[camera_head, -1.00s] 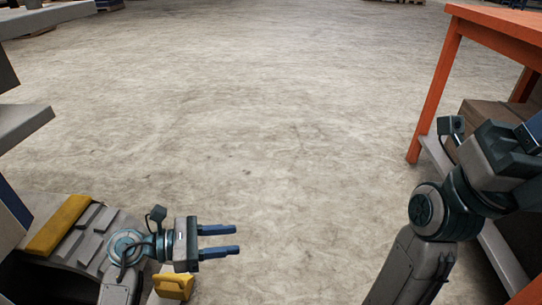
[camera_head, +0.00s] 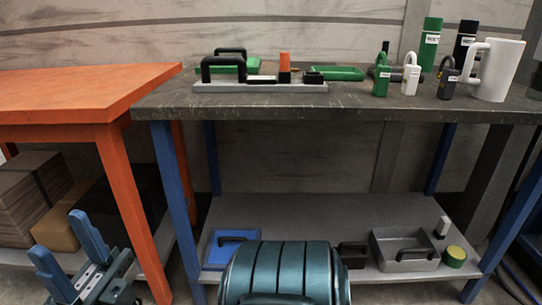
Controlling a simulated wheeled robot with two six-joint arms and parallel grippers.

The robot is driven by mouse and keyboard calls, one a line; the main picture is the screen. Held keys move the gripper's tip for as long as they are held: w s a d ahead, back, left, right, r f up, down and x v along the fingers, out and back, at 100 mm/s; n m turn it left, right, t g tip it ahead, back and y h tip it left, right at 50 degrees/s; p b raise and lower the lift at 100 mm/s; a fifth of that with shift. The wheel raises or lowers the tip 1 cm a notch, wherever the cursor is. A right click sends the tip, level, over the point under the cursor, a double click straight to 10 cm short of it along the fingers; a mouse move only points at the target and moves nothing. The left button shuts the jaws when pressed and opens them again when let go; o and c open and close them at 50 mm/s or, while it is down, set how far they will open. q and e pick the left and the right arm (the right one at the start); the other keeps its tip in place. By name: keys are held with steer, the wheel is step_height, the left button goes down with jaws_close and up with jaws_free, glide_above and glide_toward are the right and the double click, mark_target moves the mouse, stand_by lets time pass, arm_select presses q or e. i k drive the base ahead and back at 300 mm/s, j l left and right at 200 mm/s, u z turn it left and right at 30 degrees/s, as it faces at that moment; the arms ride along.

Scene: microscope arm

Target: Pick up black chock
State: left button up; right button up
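A small black block (camera_head: 352,256) with a rounded handle-like top sits on the lower grey shelf, just right of a large teal ribbed shape. It may be the black chock, but its lower part is partly hidden.
The dark workbench (camera_head: 360,104) holds padlocks, a white mug (camera_head: 497,72), green trays and black handles. Its lower shelf (camera_head: 340,210) holds a blue tray (camera_head: 228,254), grey tray (camera_head: 404,262) and yellow-green roll (camera_head: 454,257). An orange table (camera_head: 75,95) stands left.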

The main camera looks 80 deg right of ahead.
mark_target(353, 255)
steer(key=z, duration=2.15)
steer(key=k+l, duration=0.05)
steer(key=l, duration=0.05)
